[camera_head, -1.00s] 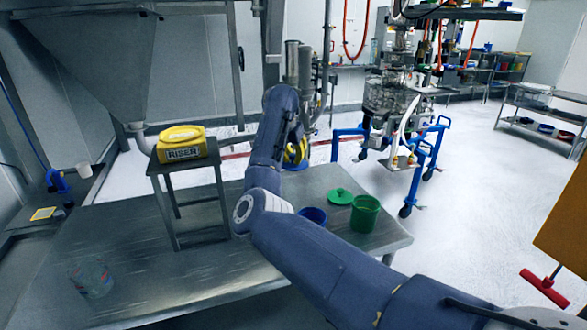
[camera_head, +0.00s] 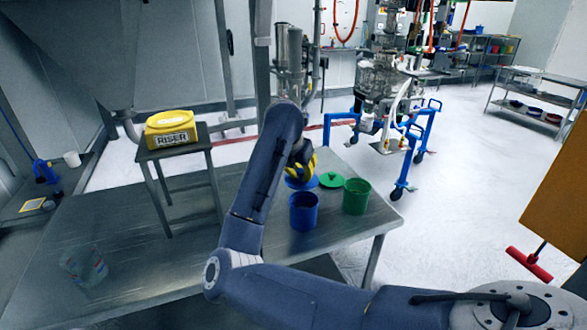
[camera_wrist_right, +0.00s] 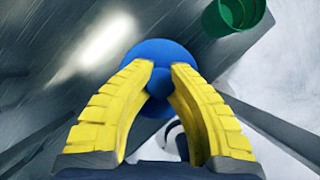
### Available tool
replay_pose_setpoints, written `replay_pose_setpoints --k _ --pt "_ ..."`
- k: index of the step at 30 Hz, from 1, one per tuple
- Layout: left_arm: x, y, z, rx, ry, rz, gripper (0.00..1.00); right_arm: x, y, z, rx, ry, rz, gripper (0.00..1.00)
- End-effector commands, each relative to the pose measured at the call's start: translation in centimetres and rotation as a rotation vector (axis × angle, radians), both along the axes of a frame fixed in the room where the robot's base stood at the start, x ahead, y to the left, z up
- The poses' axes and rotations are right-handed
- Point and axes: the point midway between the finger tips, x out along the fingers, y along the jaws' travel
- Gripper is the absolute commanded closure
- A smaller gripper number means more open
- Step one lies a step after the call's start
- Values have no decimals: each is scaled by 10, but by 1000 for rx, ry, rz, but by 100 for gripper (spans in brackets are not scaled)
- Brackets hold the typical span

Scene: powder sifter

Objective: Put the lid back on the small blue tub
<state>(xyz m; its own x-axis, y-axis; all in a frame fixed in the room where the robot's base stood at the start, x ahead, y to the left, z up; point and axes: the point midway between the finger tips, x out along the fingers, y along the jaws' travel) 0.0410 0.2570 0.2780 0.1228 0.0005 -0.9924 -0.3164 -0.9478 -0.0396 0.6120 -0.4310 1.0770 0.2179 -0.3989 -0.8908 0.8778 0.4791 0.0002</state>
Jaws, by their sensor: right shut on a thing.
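My right gripper (camera_head: 302,170) is shut on the blue lid (camera_head: 298,183) and holds it above the table. In the right wrist view, the yellow fingers (camera_wrist_right: 159,70) grip the knob of the blue lid (camera_wrist_right: 160,50). The small blue tub (camera_head: 304,213) stands upright and open on the table, in front of the lid in the head view. The lid is apart from the tub's rim. Its exact height over the table is hard to tell. My left gripper is not in view.
A green tub (camera_head: 356,198) stands open close to the right of the blue one, with a green lid (camera_head: 331,179) behind it. A stand (camera_head: 180,148) with a yellow object labelled RISER (camera_head: 171,129) is at left. A clear container (camera_head: 84,268) stands front left on the metal table (camera_head: 150,255).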

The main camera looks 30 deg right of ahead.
Motion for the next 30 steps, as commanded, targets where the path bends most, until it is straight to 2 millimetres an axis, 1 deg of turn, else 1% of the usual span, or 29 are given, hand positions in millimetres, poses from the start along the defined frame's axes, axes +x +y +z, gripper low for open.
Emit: replay_pose_setpoints --k 1,3,5,11,14,30 --pt "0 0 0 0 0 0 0 -6 -1 7 -5 -5 2 100" --pt "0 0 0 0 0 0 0 -12 -2 12 -8 -7 11 100" --pt "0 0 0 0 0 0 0 -15 -2 13 -13 -7 25 100" --pt "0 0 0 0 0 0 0 -14 0 8 -25 -12 68 100" --pt "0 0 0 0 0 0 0 -13 0 3 -26 -13 69 100" --pt "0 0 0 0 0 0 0 -13 0 -39 -26 -12 68 100"
